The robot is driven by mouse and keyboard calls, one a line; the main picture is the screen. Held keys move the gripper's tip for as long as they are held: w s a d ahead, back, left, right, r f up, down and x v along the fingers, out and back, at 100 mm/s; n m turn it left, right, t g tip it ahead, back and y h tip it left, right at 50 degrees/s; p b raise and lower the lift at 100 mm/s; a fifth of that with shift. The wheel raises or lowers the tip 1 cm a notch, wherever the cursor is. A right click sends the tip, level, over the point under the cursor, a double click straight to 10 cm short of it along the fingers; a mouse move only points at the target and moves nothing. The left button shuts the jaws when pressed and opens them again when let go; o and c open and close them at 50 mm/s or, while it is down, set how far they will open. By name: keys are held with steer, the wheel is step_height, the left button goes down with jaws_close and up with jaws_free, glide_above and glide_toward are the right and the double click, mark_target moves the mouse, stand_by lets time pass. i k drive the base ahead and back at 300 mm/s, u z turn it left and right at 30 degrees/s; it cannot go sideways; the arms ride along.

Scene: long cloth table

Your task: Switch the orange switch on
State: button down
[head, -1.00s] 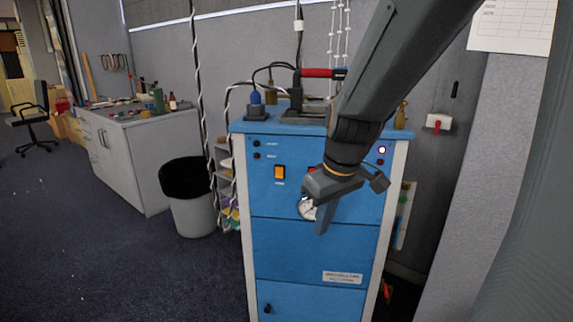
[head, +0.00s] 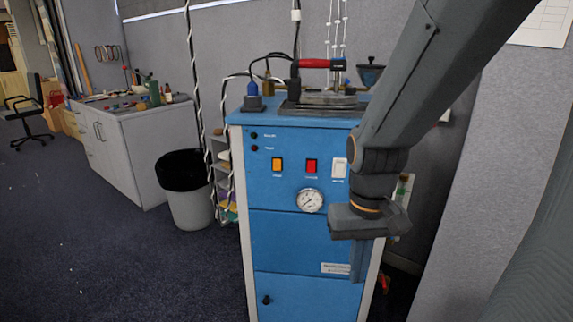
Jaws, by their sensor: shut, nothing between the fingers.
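The orange switch (head: 277,165) sits on the upper front of a blue cabinet (head: 290,230), at the left of a row of three switches. A red switch (head: 311,167) is in the middle and a white switch (head: 340,168) is at the right. I cannot tell from its look whether the orange switch is on or off. My gripper (head: 358,262) is shut and empty, pointing down in front of the cabinet's right side. It is to the right of and below the orange switch, apart from it.
A round gauge (head: 310,200) is below the switches. A red-handled tool (head: 318,64) and a blue plug (head: 252,95) are on the cabinet top. Striped cables hang at its left. A waste bin (head: 190,205) stands left of it, near a grey workbench (head: 140,130).

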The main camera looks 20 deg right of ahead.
mark_target(277, 163)
steer(key=i, duration=0.4)
steer(key=z, duration=1.05)
